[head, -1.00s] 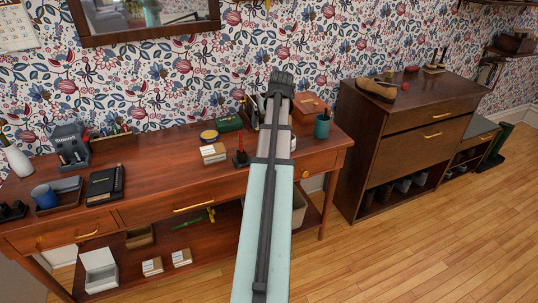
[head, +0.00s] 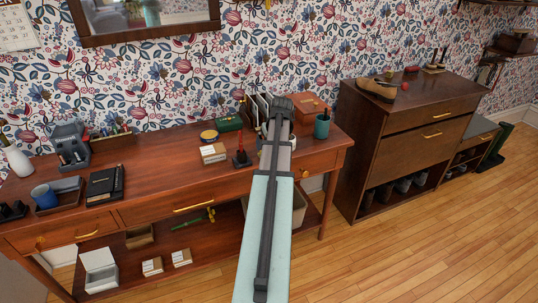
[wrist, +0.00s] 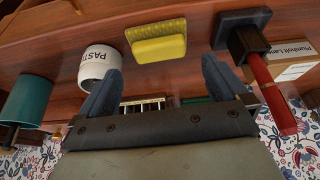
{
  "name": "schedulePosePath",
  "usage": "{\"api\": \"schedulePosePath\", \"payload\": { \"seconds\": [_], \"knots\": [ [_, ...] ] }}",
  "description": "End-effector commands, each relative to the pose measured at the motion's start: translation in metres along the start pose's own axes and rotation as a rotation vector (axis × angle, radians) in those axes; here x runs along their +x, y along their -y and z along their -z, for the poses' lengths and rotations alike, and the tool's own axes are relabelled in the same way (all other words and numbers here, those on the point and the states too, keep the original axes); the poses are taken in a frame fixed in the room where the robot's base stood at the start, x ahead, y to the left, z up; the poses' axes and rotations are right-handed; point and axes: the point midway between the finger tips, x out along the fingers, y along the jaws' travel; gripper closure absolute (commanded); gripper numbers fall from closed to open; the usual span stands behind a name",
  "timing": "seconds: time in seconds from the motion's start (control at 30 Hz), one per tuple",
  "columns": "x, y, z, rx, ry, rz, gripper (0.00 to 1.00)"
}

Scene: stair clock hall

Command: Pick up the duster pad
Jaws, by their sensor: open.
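The wrist view shows a yellow block-shaped pad (wrist: 158,42), which I take to be the duster pad, lying on the brown tabletop. It sits just beyond my gripper (wrist: 160,68), roughly centred between the two open fingertips, with nothing held. No contact between pad and fingers is visible. In the head view my gripper (head: 279,106) is over the right part of the desk (head: 170,168), and the arm hides the pad there.
In the wrist view, a white paste pot (wrist: 98,66) stands close to the left finger. A red-handled tool on a dark base (wrist: 262,70) is close to the right finger. A teal cup (head: 321,127), a wooden box (head: 308,106) and a small carton (head: 213,153) stand nearby.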

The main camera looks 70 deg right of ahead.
Motion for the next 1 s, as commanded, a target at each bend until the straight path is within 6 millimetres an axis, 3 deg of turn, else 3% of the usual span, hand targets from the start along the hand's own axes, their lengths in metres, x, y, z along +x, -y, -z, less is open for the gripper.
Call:
{"api": "schedulePosePath", "payload": {
  "seconds": [0.17, 0.53, 0.8, 1.0],
  "knots": [
    [0.007, 0.000, 0.000, 0.000, 0.000, 0.000, 0.00],
    [0.049, -0.001, 0.001, 0.000, 0.001, 0.001, 0.00],
    [0.053, -0.001, 0.001, 0.000, 0.000, 0.000, 0.00],
    [0.052, -0.001, 0.001, 0.000, 0.000, 0.000, 0.17]
  ]
}}
